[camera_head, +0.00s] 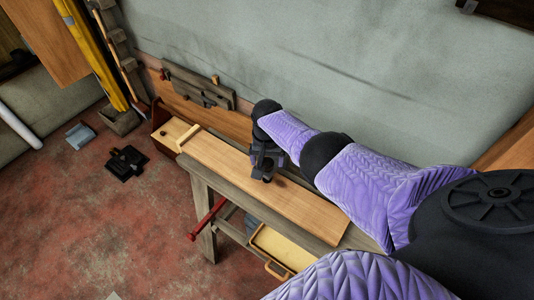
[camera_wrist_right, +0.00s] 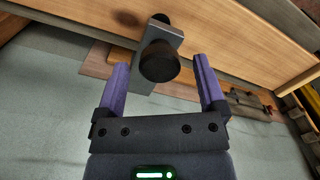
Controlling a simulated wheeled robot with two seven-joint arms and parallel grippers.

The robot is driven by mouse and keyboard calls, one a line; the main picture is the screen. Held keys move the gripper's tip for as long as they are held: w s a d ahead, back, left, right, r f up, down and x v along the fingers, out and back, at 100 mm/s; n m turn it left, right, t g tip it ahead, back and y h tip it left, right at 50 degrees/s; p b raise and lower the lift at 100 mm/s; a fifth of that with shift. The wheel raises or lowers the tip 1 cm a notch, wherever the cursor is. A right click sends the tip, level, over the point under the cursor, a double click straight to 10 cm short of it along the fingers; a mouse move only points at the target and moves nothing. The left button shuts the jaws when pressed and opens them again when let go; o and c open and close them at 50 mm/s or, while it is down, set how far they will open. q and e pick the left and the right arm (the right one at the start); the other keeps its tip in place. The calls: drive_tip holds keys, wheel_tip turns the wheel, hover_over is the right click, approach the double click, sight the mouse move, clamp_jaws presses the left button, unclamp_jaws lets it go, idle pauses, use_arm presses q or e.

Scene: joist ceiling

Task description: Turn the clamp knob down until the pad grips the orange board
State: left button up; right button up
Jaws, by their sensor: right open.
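The orange board (camera_head: 225,160) is a long wooden plank lying along the workbench in the head view. It also shows across the top of the right wrist view (camera_wrist_right: 235,35). The clamp knob (camera_wrist_right: 159,62) is a dark round knob beside a grey clamp bar (camera_wrist_right: 150,76) in the right wrist view. My right gripper (camera_head: 267,160) is over the board's middle and hides most of the clamp in the head view. Its purple fingers (camera_wrist_right: 160,66) are spread, one on each side of the knob, with visible gaps. I cannot make out the pad's contact with the board. My left gripper is out of view.
The workbench (camera_head: 203,190) stands along a grey wall, with a red-handled vise bar (camera_head: 207,218) on its front and an open drawer (camera_head: 270,250) below. A black object (camera_head: 126,161) and a grey-blue dustpan-like thing (camera_head: 80,135) lie on the otherwise mostly clear red floor.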

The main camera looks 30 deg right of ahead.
sight(267, 162)
drive_tip(key=shift+r, duration=0.1)
wheel_tip(267, 162, up, 10)
drive_tip(key=p, duration=0.6)
drive_tip(key=shift+p, duration=0.3)
